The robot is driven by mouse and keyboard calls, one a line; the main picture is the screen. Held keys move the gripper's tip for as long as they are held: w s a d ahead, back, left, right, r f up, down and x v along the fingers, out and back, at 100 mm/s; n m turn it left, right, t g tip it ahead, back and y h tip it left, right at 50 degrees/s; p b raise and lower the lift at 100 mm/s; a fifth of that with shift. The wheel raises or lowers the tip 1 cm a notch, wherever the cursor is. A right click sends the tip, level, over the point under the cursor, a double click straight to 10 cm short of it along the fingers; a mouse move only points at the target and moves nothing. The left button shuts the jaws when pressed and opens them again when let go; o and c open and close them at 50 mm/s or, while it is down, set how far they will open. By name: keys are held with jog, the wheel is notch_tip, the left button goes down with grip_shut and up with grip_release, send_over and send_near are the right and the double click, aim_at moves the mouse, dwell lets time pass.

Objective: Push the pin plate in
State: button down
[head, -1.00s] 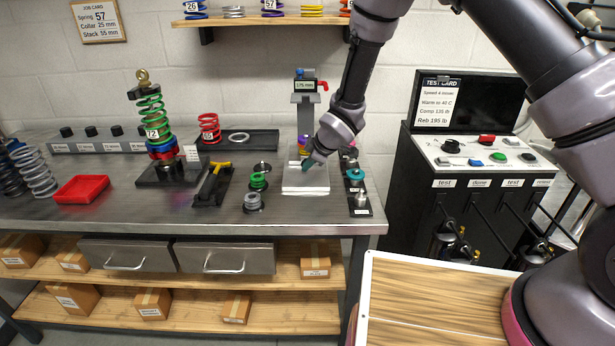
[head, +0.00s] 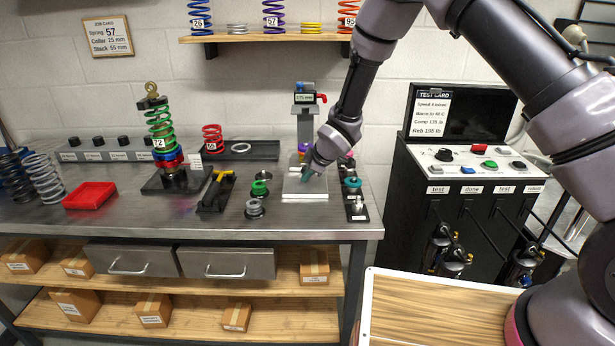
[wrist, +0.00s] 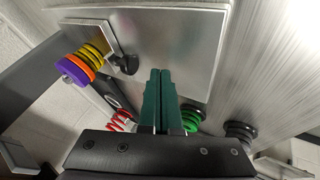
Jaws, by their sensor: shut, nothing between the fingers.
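The pin plate, as I take it, is the small metal plate (wrist: 82,38) on the large bright base plate in the wrist view. A stack of yellow, orange and purple rings (wrist: 82,65) stands on it. The purple part of the stack (head: 304,147) shows in the head view, below the gauge. A black knob (wrist: 128,66) sits at the small plate's edge. My gripper (head: 307,173) is over the base plate (head: 303,195), in front of the stack. Its green fingers (wrist: 159,88) are shut together and empty, apart from the small plate in the wrist picture. Contact with the base plate cannot be told.
The gauge (head: 305,98) stands behind the stack. Green and grey parts (head: 257,192) stand left of the base plate, and a black tray with small parts (head: 356,208) lies right.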

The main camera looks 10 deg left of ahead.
jog(key=shift+s+d+r, duration=0.35)
jog(key=shift+s+r, duration=0.25)
jog(key=shift+s, duration=0.1)
jog(key=s+d+r+m+t+h, duration=0.25)
jog(key=d+r+m, duration=0.95)
jog(key=d+r, duration=1.8)
jog(key=s+d+r+m, duration=0.2)
jog(key=s+d+m, duration=0.1)
jog(key=s, duration=0.4)
jog(key=s+d+r+m, duration=0.3)
jog(key=s+d+m, duration=0.1)
jog(key=s+d, duration=0.2)
jog(key=s+d+r+m+h, duration=0.1)
jog(key=s+d+r+m, duration=0.2)
jog(key=s, duration=0.4)
jog(key=shift+s+d+r+m, duration=0.15)
jog(key=shift+s+d+m, duration=0.3)
jog(key=shift+d, duration=0.4)
